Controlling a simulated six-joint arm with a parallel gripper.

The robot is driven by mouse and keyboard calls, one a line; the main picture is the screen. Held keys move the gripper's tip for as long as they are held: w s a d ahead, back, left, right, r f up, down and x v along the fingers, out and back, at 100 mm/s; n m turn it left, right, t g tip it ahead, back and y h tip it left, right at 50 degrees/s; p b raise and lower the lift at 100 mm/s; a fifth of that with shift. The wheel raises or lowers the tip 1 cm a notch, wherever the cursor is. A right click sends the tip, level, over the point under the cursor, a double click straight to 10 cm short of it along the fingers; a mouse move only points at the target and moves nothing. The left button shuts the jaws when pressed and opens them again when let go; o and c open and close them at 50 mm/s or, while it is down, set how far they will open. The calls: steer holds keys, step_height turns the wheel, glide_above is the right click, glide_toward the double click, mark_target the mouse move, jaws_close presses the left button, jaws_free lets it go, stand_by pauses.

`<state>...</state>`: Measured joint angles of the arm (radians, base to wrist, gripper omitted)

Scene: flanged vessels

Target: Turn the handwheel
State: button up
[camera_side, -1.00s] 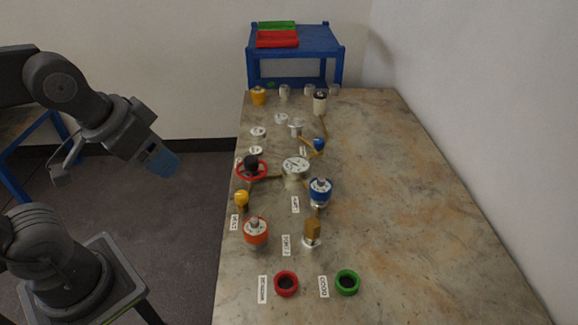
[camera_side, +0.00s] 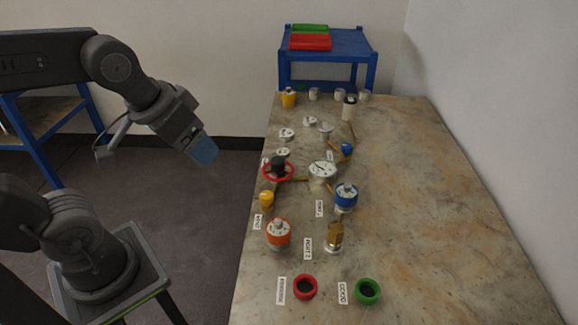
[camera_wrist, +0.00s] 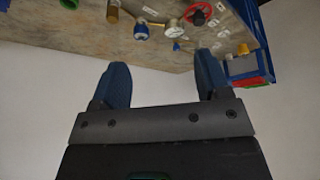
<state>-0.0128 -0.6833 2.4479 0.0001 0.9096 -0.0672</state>
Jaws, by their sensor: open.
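The red handwheel (camera_side: 278,170) with a black hub sits near the left edge of the stone-topped table, beside a round white-faced gauge (camera_side: 322,170). The handwheel also shows at the top of the wrist view (camera_wrist: 198,14). My gripper (camera_side: 204,151) is off the table's left side, level with the handwheel in the picture and apart from it. In the wrist view its two blue fingers (camera_wrist: 160,82) stand wide apart with nothing between them.
An orange-topped vessel (camera_side: 279,234), a blue-topped vessel (camera_side: 346,196), a brass fitting (camera_side: 335,236) and red (camera_side: 305,287) and green (camera_side: 367,291) rings stand nearby. A blue side table (camera_side: 330,45) is behind. The table's right half is clear.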

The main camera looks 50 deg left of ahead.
steer(key=w+a+n+g, duration=0.2)
steer(key=w+n, duration=0.3)
steer(key=w, duration=0.4)
steer(key=n+g, duration=0.3)
steer(key=n, duration=0.9)
glide_above(278, 160)
step_height(278, 160, down, 13)
step_height(278, 160, down, 13)
steer(key=shift+a+r, duration=0.1)
steer(key=shift+a, duration=0.05)
steer(key=shift+c, duration=0.2)
steer(key=c, duration=0.9)
steer(key=shift+m, duration=0.3)
